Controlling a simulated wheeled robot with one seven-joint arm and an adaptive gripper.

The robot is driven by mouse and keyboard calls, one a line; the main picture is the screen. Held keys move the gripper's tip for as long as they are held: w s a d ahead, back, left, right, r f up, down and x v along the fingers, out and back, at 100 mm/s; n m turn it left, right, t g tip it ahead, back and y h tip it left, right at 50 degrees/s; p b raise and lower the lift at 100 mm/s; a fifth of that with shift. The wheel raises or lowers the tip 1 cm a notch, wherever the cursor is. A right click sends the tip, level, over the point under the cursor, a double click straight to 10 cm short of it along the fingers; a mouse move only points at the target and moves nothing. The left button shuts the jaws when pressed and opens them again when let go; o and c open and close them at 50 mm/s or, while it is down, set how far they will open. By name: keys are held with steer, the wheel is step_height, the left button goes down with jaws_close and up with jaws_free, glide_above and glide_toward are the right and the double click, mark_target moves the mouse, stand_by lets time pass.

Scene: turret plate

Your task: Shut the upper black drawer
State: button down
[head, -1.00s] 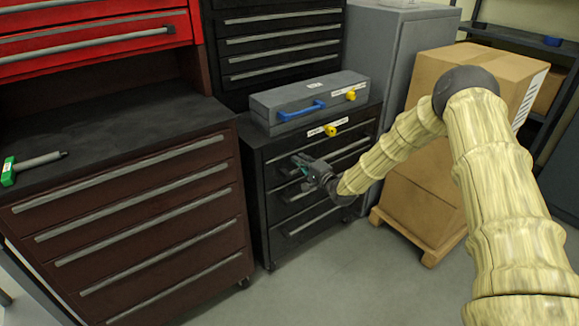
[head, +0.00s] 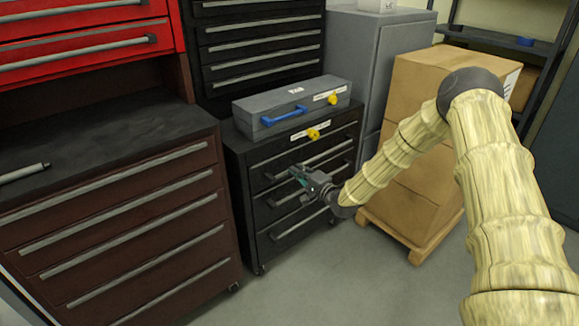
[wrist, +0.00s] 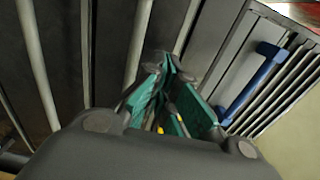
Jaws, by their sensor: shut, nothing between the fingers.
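The black drawer cabinet (head: 232,190) stands in the middle of the head view, with several drawers with long pale handles. Its upper black drawer (head: 285,157) is just under the cabinet top; I cannot tell how far out it stands. My gripper (head: 297,172) is shut and empty, in front of the cabinet near the upper drawers. The gripper and my arm hide part of the drawer fronts. In the wrist view the green fingers (wrist: 165,75) are together and point towards the dark fronts with pale handle bars (wrist: 138,45); contact cannot be told.
A grey toolbox (head: 265,105) with a blue handle (head: 283,116) lies on the cabinet. A yellow knob (head: 313,134) shows below it. A brown drawer chest (head: 120,210) stands left, cardboard boxes (head: 425,100) on a pallet (head: 420,255) right. The floor in front is clear.

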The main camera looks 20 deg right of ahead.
steer(key=a+v, duration=0.1)
steer(key=v, duration=0.6)
steer(key=s+a+f+n+g+h, duration=0.1)
steer(key=s+a+f+n+g, duration=0.3)
steer(key=s+f, duration=0.75)
steer(key=s+a+f+n+g+h, duration=0.2)
steer(key=s+a+f+g, duration=0.35)
steer(key=s+f, duration=0.55)
steer(key=s+f+n+g+h, duration=0.1)
steer(key=s+f+n+g, duration=0.1)
steer(key=s, duration=0.7)
steer(key=s+f+n+g+h, duration=0.1)
steer(key=s+f+n+g, duration=0.1)
steer(key=s, duration=0.8)
steer(key=s+d+n+g+h, duration=0.2)
steer(key=s+n+g, duration=0.1)
steer(key=s, duration=1)
step_height(320, 180, up, 13)
steer(key=p, duration=1.2)
steer(key=shift+w+a+p, duration=0.3)
steer(key=shift+p, duration=0.1)
steer(key=shift+f, duration=0.1)
